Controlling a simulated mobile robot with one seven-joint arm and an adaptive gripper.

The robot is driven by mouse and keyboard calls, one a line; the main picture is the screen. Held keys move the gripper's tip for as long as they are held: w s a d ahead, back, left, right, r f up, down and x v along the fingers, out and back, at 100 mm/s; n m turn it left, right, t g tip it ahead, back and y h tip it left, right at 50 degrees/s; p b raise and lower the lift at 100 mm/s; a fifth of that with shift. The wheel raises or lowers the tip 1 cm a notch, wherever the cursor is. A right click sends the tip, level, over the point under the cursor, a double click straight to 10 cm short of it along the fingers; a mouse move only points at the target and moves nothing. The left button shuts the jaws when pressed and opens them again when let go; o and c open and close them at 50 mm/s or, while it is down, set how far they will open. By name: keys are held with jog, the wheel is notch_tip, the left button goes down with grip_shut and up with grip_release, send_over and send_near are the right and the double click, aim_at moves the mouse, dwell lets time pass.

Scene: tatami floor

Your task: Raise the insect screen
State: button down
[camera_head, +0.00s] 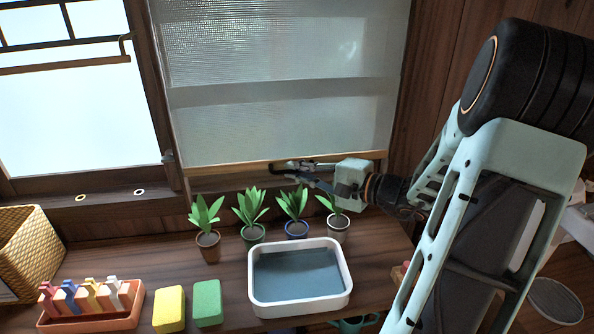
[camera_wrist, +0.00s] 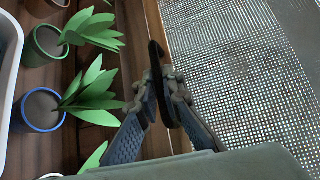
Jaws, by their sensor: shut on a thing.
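The insect screen (camera_head: 270,128) is a pale grey mesh panel at the top middle of the head view, with a light wooden bottom rail (camera_head: 225,168). Its fine mesh fills the right of the wrist view (camera_wrist: 255,70). A dark handle (camera_wrist: 156,58) sits along the rail. My gripper (camera_head: 290,172) reaches in from the right, in front of the rail and above the plants. In the wrist view its two fingertips (camera_wrist: 163,92) close around the dark handle. The rail hangs a little above the brown sill.
Several potted plants (camera_head: 297,228) stand close below my gripper. A white basin (camera_head: 300,309), yellow sponge (camera_head: 169,309), green sponge (camera_head: 207,303) and terracotta tray (camera_head: 90,322) with colored pegs are on the wooden counter. A woven basket (camera_head: 38,255) stands left. A bright window is left of the screen.

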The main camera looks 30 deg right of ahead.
notch_tip(320, 180, up, 40)
jog(key=p, duration=1.6)
jog(key=shift+f, duration=0.15)
jog(key=c, duration=2.3)
grip_release()
jog(key=shift+c, duration=0.2)
jog(key=v, duration=1.2)
jog(key=shift+d, duration=0.1)
